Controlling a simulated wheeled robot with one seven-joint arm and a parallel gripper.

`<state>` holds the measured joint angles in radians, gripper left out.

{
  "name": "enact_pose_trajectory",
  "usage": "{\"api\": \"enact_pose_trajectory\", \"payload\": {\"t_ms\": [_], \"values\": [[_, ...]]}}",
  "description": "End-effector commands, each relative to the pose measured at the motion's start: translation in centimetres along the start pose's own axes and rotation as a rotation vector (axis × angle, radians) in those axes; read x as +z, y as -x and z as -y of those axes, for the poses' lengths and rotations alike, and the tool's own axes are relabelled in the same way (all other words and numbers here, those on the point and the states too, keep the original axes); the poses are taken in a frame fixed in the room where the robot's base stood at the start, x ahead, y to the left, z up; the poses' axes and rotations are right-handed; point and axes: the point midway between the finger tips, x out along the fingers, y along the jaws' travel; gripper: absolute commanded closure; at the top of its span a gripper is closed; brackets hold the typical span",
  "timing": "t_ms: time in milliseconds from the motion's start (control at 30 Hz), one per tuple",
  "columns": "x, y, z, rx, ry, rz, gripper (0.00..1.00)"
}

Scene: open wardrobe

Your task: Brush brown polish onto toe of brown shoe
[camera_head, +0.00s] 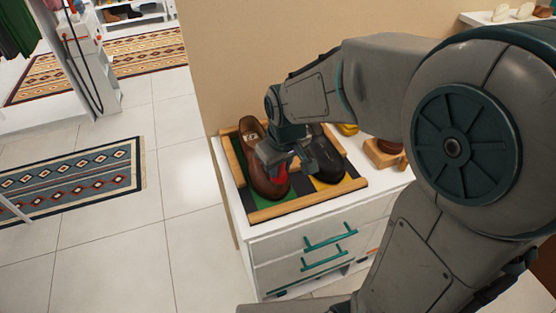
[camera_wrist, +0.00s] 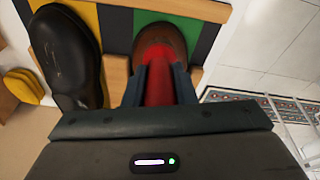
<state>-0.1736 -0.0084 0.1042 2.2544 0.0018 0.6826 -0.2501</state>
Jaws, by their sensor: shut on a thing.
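A brown shoe (camera_head: 251,144) lies in the left part of a wood-edged tray (camera_head: 309,203) on a white cabinet, over a green strip. A black shoe (camera_head: 327,165) lies to its right, and it also shows at the left of the wrist view (camera_wrist: 69,58). My gripper (camera_head: 287,168) is over the front part of the brown shoe. It is shut on a red-handled thing (camera_wrist: 158,85), likely the brush, which points at the brown shoe's toe (camera_wrist: 160,37). The brush's far end looks blurred red, and I cannot tell whether it touches the toe.
The white cabinet (camera_head: 290,240) has drawers with teal handles. A wooden block (camera_head: 383,153) and yellow things (camera_head: 348,129) stand right of and behind the tray. A wall is behind. Open tiled floor with a patterned rug (camera_head: 75,182) lies to the left.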

Motion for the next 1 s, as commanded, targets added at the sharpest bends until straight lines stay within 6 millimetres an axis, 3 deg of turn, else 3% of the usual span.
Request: {"api": "enact_pose_trajectory", "payload": {"t_ms": [333,833,1000], "values": [[-0.1,0.5,0.0,0.000,0.000,-0.001,0.99],[-0.1,5.5,0.0,0.000,0.000,-0.002,0.99],[0.0,6.2,0.0,0.000,0.000,-0.001,0.99]]}}
